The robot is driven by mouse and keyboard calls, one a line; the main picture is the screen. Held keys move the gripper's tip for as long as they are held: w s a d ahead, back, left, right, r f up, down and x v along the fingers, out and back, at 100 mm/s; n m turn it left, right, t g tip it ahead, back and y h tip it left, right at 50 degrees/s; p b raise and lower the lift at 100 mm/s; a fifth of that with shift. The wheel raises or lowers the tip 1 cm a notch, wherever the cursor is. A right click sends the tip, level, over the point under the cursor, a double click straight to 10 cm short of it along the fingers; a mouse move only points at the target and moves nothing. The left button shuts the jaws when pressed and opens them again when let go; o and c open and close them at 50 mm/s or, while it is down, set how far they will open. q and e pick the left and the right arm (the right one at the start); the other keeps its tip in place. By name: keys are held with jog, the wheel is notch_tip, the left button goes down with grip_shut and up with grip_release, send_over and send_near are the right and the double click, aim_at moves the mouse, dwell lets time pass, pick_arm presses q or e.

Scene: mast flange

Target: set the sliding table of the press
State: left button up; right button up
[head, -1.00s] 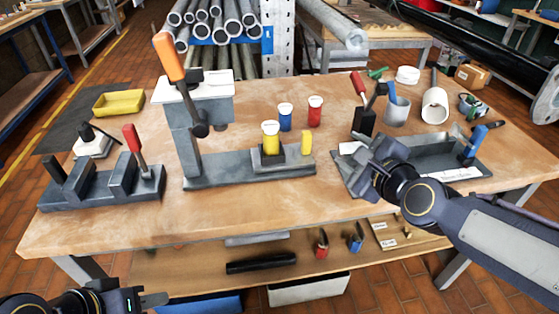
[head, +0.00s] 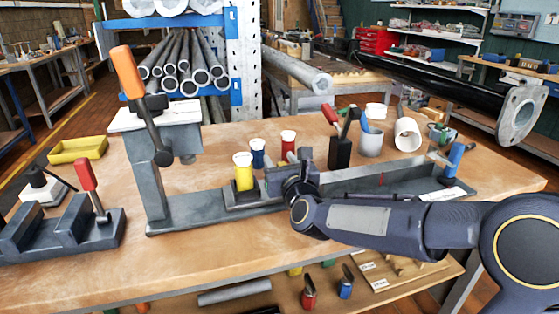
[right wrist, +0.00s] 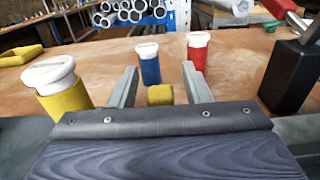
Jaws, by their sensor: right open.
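The press (head: 155,170) has a grey column, a white-topped head and an orange-handled lever (head: 130,75). Its sliding table (head: 243,197) is a grey block on the long base, right of the column, with a white-capped yellow cylinder (head: 243,172) on it. The cylinder also shows at left in the right wrist view (right wrist: 65,92). My right gripper (head: 279,178) is at the table's right side. In the right wrist view its open fingers (right wrist: 158,82) stand either side of the table's yellow handle (right wrist: 160,95), with gaps visible. In the head view the gripper hides that handle. My left gripper is out of view.
Blue (head: 257,154) and red (head: 288,147) white-capped cylinders stand just behind. A black block with a red lever (head: 341,140) and a grey cup (head: 371,142) are farther right. A grey fixture with a red handle (head: 88,178) is at left. The bench front is clear.

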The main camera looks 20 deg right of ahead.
aim_at(231, 183)
jog(key=shift+w, duration=0.3)
grip_shut()
jog(key=shift+a, duration=0.1)
jog(key=a+b, duration=0.2)
jog(key=a, duration=0.9)
jog(key=shift+s+a, duration=0.15)
jog(key=shift+s, duration=0.05)
jog(key=shift+a+r, duration=0.1)
jog(key=shift+a, duration=0.1)
jog(key=shift+s, duration=0.1)
